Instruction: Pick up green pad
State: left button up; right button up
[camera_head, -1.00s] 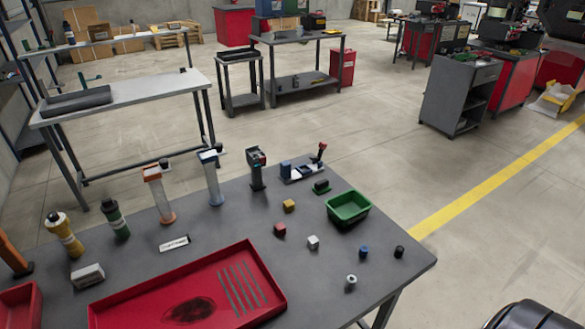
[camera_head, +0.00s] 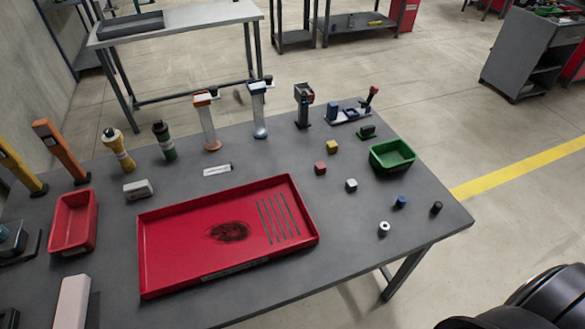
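A small dark green block with a black base (camera_head: 367,132), which looks like the green pad, sits on the grey table near its far right edge. It is just behind the green bin (camera_head: 392,156) and in front of a small white and blue fixture (camera_head: 348,111). It stands clear, with nothing on top of it. Neither of my grippers shows in the head view. A black rounded part at the lower right corner looks like my own body.
The table (camera_head: 330,250) holds a large red tray (camera_head: 228,265), a smaller red bin (camera_head: 73,222), and several upright tools at the back. Small cubes and cylinders, including a yellow cube (camera_head: 332,147) and white cube (camera_head: 351,185), lie near the bin. The table's front right is mostly bare.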

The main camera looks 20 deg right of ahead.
aim_at(367, 133)
jog(key=l+z, duration=0.2)
jog(key=z, duration=0.2)
jog(key=l+z, duration=0.15)
jog(key=z, duration=0.3)
jog(key=l+z, duration=0.2)
jog(key=z, duration=0.2)
jog(key=i+l+z, duration=0.45)
jog(key=l, duration=0.2)
jog(key=i+l+z, duration=0.35)
jog(key=l+z, duration=0.15)
jog(key=i+l+z, duration=0.45)
jog(key=i+u, duration=0.25)
jog(key=i, duration=0.2)
jog(key=i+l+u, duration=0.25)
jog(key=i, duration=0.15)
jog(key=i+l+u, duration=0.25)
jog(key=i, duration=0.15)
jog(key=i+j+u, duration=0.15)
jog(key=u, duration=0.3)
jog(key=i+u, duration=0.5)
jog(key=u, duration=0.35)
jog(key=i+u, duration=0.25)
jog(key=u, duration=0.2)
jog(key=i+l+u, duration=0.2)
jog(key=u, duration=0.25)
